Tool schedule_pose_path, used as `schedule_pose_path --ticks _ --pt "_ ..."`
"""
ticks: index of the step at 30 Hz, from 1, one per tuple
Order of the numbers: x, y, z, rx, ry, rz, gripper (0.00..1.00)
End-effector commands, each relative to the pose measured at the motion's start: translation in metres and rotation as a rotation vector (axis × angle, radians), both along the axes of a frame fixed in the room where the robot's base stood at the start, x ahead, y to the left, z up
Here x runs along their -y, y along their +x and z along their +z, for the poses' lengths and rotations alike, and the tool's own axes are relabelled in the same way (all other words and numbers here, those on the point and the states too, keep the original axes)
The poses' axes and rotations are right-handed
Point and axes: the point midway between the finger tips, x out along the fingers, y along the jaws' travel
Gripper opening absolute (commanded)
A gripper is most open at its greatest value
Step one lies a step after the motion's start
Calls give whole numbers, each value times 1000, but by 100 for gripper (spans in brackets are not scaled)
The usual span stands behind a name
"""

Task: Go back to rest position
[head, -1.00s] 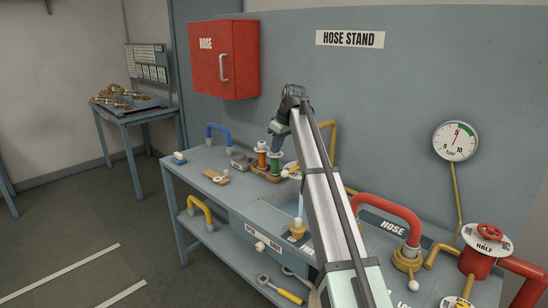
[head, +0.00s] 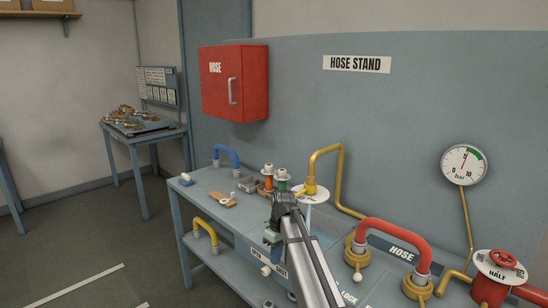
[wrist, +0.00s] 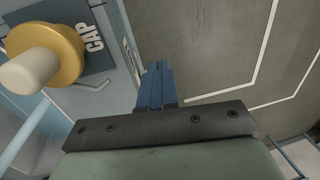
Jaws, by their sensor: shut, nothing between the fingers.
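My gripper (wrist: 155,85) shows in the wrist view with its blue fingers together and nothing between them. In the head view my gripper (head: 271,238) is small and partly hidden by my arm, low in front of the hose stand bench (head: 215,212). In the wrist view a yellow fitting with a pale knob (wrist: 62,50) is at the upper left, beside a dark plate marked CAP (wrist: 98,65). The fingers are apart from it. Grey floor (wrist: 215,50) with pale lines lies beyond the fingers.
On the bench are a red hose (head: 395,232), a yellow pipe (head: 325,152), a blue hose (head: 227,150) and a red valve wheel (head: 503,258). A red hose cabinet (head: 234,85) and a gauge (head: 463,165) are on the back panel. Open floor (head: 75,235) lies at left.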

Motion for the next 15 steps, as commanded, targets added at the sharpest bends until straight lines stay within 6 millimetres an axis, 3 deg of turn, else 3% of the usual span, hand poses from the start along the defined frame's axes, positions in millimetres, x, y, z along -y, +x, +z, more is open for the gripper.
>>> schedule_pose_path --ticks 1,3,15 --pt "1 -22 -23 -29 -15 -5 0" --pt "3 -41 -48 -62 -34 -17 0" --pt "35 -122 -176 -188 -118 -135 0"
